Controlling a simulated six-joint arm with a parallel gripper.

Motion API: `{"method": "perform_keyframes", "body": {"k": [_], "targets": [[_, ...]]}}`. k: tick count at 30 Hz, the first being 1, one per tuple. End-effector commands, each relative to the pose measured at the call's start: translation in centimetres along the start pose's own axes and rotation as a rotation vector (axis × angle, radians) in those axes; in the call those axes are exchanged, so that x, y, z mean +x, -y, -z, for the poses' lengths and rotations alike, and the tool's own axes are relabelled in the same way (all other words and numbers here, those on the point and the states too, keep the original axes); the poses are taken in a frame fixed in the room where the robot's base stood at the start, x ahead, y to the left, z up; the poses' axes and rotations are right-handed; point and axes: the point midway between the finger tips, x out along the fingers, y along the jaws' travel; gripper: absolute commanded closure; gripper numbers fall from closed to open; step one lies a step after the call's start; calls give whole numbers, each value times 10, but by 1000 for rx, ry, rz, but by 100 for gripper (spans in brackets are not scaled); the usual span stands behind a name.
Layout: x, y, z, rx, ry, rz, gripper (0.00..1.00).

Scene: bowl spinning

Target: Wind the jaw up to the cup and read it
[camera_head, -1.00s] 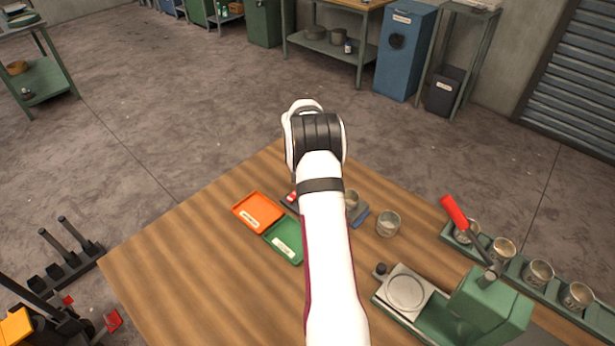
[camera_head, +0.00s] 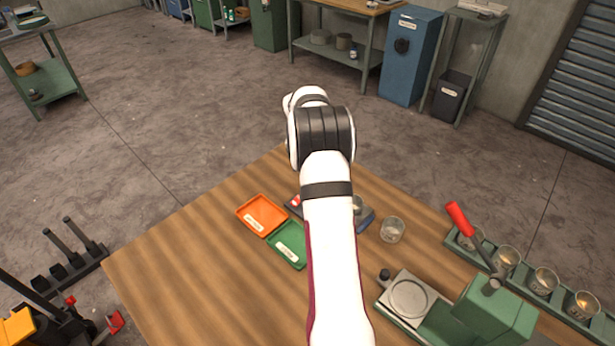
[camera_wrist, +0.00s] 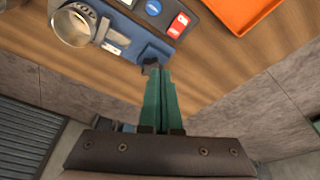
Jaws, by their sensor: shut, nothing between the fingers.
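In the wrist view a metal cup (camera_wrist: 76,24) sits at the blue measuring device (camera_wrist: 143,40), against its jaw parts at the upper left. In the head view my arm hides most of the device (camera_head: 367,222) and the gripper. No reading is legible.
An orange tray (camera_head: 263,212) and a green tray (camera_head: 290,249) lie left of my arm. A loose cup (camera_head: 392,230) stands right of it. A green press with a red lever (camera_head: 460,219) and a rack with several cups (camera_head: 543,281) fill the right side.

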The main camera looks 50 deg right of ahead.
Motion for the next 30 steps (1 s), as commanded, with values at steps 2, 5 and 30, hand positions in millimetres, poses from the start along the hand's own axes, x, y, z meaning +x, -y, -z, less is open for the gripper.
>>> {"method": "perform_keyframes", "body": {"k": [2, 5, 30], "targets": [[-5, 0, 2, 0, -1, 0, 100], [-6, 0, 1, 0, 0, 0, 100], [51, -25, -12, -1, 2, -1, 100]]}}
